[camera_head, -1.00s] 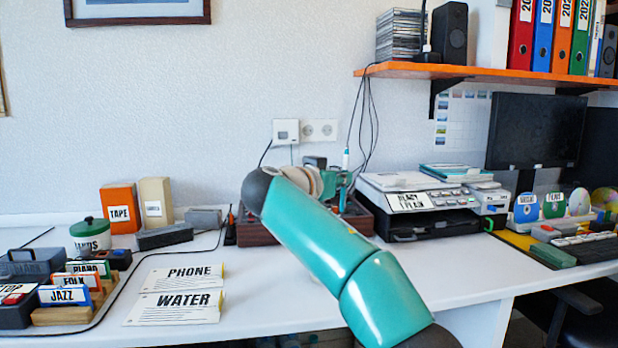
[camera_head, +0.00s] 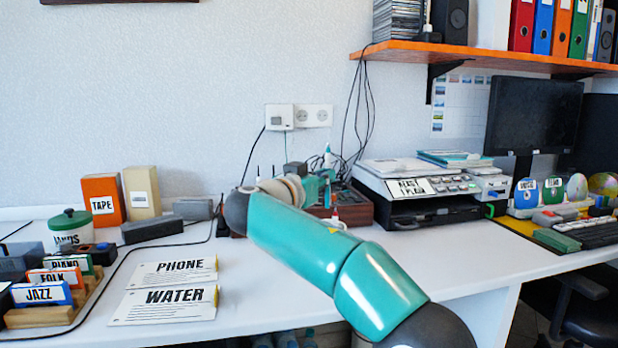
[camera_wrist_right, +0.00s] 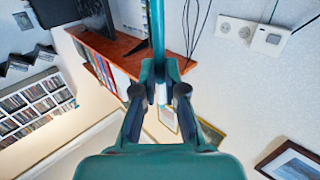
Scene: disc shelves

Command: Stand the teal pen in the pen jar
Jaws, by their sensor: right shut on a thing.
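My right gripper (camera_head: 322,187) is shut on the teal pen (camera_wrist_right: 157,35), which runs from the fingertips to the top edge of the right wrist view. In the head view, the pen's pale upper part (camera_head: 327,156) stands roughly upright above my gripper, over the back of the desk. The fingers also show in the right wrist view (camera_wrist_right: 160,88). I cannot make out the pen jar; my right arm hides part of the desk's back. My left gripper is not in view.
A dark wooden box (camera_head: 357,213) stands behind my right gripper. A printer (camera_head: 420,195) is to its right. Cables hang at the wall. The desk front below my arm is clear.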

